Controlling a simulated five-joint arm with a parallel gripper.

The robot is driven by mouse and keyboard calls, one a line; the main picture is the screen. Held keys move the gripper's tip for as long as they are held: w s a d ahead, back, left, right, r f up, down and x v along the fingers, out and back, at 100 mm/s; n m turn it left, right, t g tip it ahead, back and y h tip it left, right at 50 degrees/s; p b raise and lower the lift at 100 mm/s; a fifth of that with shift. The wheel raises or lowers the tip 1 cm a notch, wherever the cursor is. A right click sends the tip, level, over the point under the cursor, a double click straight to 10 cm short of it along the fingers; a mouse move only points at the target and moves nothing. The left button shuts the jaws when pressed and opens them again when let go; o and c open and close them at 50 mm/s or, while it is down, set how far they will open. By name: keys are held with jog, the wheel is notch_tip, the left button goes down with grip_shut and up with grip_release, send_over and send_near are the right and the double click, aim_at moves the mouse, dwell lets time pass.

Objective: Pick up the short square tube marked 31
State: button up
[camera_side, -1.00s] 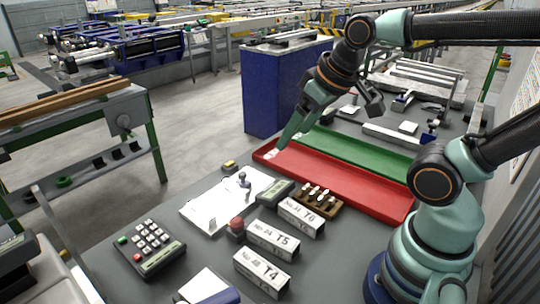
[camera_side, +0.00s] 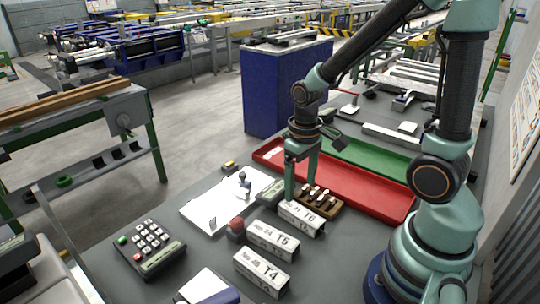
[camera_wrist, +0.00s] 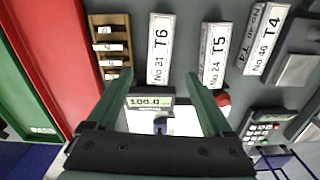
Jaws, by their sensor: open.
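The short square tube marked No 31 T6 (camera_side: 301,219) lies on the grey table, the farthest of three similar tubes in the side view. In the wrist view the same tube (camera_wrist: 159,48) points up the picture, its lower end near the level of the fingertips and between their lines. My gripper (camera_side: 297,196) points down at the tube's far left end in the side view. In the wrist view my gripper (camera_wrist: 159,76) has its two green fingers wide apart with nothing held. Whether a finger touches the tube cannot be told.
Tubes T5 (camera_side: 272,240) and T4 (camera_side: 262,272) lie parallel nearby. A wooden stamp rack (camera_side: 322,199) sits close beside T6. A red button (camera_side: 236,226), a display box (camera_wrist: 150,101) and a red tray (camera_side: 375,194) are also close.

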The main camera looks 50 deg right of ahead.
aim_at(297, 209)
jog(key=shift+w+d+f, duration=0.1)
jog(key=shift+w+f, duration=0.05)
jog(key=shift+f, duration=2.15)
jog(key=shift+w+f, duration=0.1)
jog(key=shift+f, duration=2.2)
jog(key=shift+c, duration=0.3)
grip_shut()
